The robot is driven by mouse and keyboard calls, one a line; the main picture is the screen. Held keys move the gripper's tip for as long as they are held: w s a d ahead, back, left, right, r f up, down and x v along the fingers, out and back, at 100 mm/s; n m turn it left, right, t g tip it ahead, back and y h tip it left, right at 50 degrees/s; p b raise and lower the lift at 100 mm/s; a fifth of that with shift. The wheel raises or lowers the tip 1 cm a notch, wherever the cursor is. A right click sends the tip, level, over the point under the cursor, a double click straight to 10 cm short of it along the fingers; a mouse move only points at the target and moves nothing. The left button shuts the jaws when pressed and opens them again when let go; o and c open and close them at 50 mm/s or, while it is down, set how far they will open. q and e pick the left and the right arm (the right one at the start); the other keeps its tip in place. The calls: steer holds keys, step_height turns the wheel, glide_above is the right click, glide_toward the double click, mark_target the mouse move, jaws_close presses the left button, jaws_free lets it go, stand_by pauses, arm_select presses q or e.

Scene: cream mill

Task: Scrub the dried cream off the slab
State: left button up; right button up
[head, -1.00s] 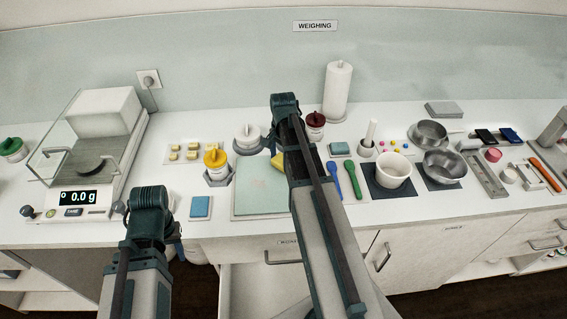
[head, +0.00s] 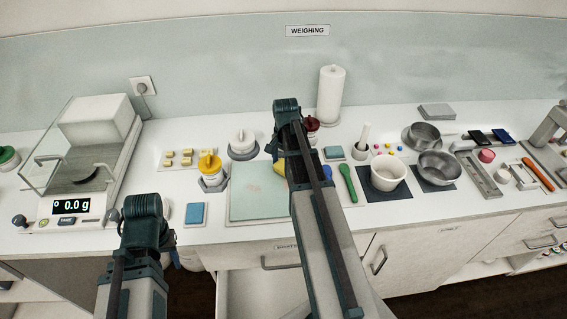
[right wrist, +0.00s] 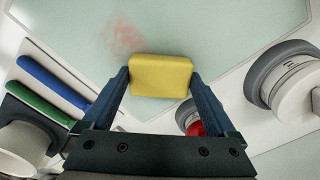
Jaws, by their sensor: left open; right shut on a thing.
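The pale green slab (head: 245,206) lies on the counter in the head view, partly behind my right arm. A faint pinkish smear of dried cream (head: 262,186) shows on it; it also shows in the right wrist view (right wrist: 122,38). My right gripper (right wrist: 160,80) is shut on a yellow sponge (right wrist: 160,70), held at the slab close beside the smear. I cannot tell whether the sponge touches the slab. In the head view the sponge (head: 279,169) is mostly hidden by my arm. My left gripper (head: 171,234) is open and empty, low at the counter's front edge, left of the slab.
A blue pad (head: 196,213) lies left of the slab. The scale (head: 75,207) stands far left.

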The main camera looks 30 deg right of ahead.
mark_target(288, 193)
steer(key=shift+s+a, duration=0.3)
steer(key=shift+s, duration=0.35)
steer(key=shift+s+a, duration=0.25)
steer(key=shift+s, duration=0.4)
steer(key=shift+s+a+f, duration=0.1)
steer(key=shift+s+a, duration=0.3)
steer(key=shift+s, duration=0.35)
steer(key=shift+s+a, duration=0.35)
steer(key=shift+s, duration=0.35)
steer(key=shift+s+a, duration=0.1)
steer(key=shift+s, duration=0.1)
steer(key=shift+s+a, duration=0.3)
steer(key=shift+s, duration=0.35)
steer(key=shift+s+a, duration=0.3)
steer(key=shift+s, duration=0.3)
